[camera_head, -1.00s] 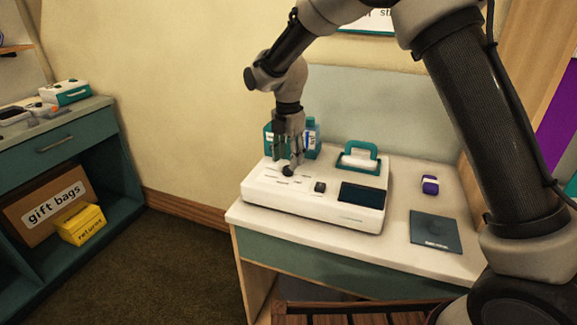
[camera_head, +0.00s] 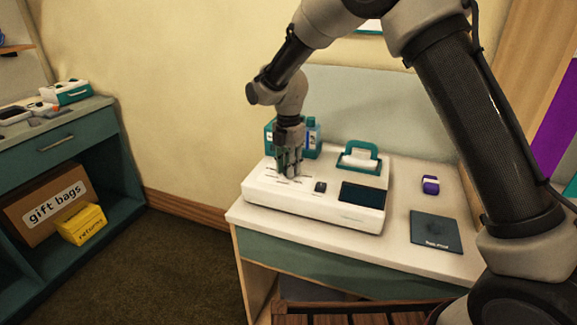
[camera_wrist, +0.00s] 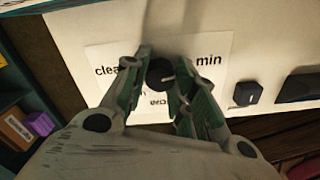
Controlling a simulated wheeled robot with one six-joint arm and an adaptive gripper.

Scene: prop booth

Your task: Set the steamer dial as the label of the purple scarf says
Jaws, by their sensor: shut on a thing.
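The white steamer (camera_head: 300,202) stands on the table, with a dark screen (camera_head: 362,194) at its right front. Its round black dial (camera_wrist: 160,74) shows in the wrist view with a light pointer line; the words "clea" and "min" are readable beside it, other marks are partly hidden. My gripper (camera_wrist: 163,92) is shut on the dial, one finger at each side; the head view shows it over the left part of the steamer (camera_head: 290,172). The purple scarf (camera_head: 430,184) appears to be the small purple roll with a white band on the table at right. Its label is too small to read.
A black knob (camera_head: 320,187) sits right of the dial. A dark flat pad (camera_head: 436,231) lies at right.

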